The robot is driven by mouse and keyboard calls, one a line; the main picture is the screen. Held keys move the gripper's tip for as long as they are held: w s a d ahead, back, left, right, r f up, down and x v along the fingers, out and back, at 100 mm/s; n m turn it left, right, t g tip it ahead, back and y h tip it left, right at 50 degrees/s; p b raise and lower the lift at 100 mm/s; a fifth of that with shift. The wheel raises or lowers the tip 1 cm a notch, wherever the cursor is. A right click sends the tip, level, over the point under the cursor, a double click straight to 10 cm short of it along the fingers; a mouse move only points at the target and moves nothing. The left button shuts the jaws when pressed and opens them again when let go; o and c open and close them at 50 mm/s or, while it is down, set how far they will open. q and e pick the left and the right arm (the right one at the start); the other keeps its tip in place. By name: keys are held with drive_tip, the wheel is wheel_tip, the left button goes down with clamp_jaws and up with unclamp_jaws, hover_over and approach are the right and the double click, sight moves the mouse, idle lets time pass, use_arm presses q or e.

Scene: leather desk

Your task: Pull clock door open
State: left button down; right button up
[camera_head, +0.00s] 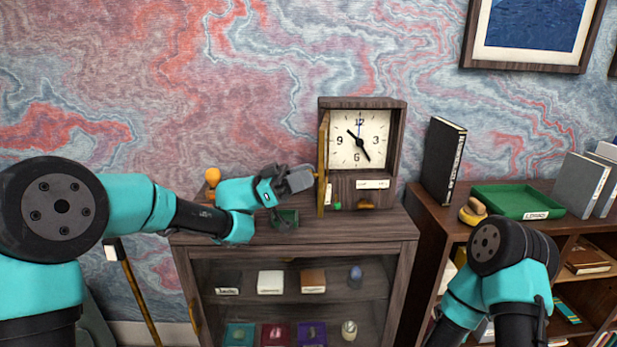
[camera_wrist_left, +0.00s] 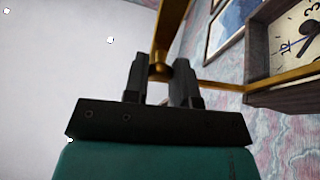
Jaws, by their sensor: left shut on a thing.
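The clock (camera_head: 395,140) is a dark wooden box with a white dial, standing on the cabinet against the wall. Its gold-framed door (camera_head: 323,165) stands swung outward on the left side, seen nearly edge-on. My left gripper (camera_head: 312,177) is shut on the door's knob at the door's outer side. In the left wrist view the gold knob (camera_wrist_left: 160,72) sits between the two dark fingers, with the door frame (camera_wrist_left: 168,25) beyond it and the clock (camera_wrist_left: 285,50) at right. My right arm shows at lower right, but its gripper is out of view.
The wooden cabinet (camera_head: 290,236) under the clock has a glass front with small items inside. A black book (camera_head: 443,160) and green tray (camera_head: 518,201) stand on the right shelf.

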use_arm(q)
drive_tip(key=c, duration=0.9)
unclamp_jaws()
drive_tip(key=shift+c, duration=0.2)
drive_tip(key=v, duration=1.7)
drive_tip(key=shift+a, duration=0.2)
